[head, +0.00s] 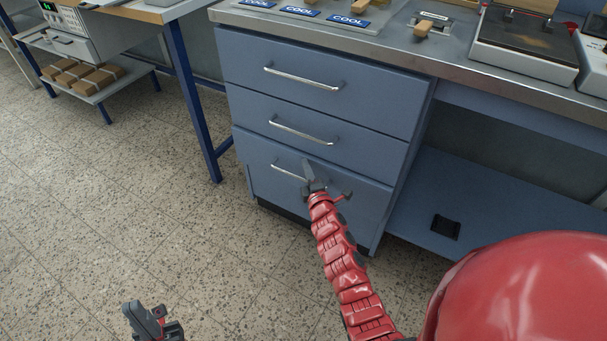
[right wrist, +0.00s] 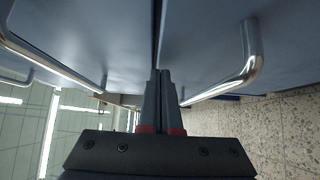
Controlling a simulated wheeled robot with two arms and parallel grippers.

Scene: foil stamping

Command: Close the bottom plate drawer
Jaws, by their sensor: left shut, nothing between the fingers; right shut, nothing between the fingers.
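The bottom plate drawer (head: 350,203) is the lowest of three blue drawers in the cabinet. Its front seems to stand slightly proud of the drawers above, but the gap is hard to judge. Its silver bar handle (head: 287,171) is partly covered by my right gripper (head: 309,176). That gripper is shut and empty, its tips close to the drawer front; I cannot tell whether they touch. In the right wrist view the shut fingers (right wrist: 160,78) point at a dark seam between blue panels, with handles on both sides. My left gripper (head: 150,318) is shut and empty, low over the floor.
The middle drawer (head: 350,143) and top drawer (head: 350,88) look closed. The steel worktop (head: 400,48) holds blue COOL labels and a scale-like device (head: 525,45). A blue-legged table (head: 190,90) stands left. The speckled floor (head: 120,190) in front is clear.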

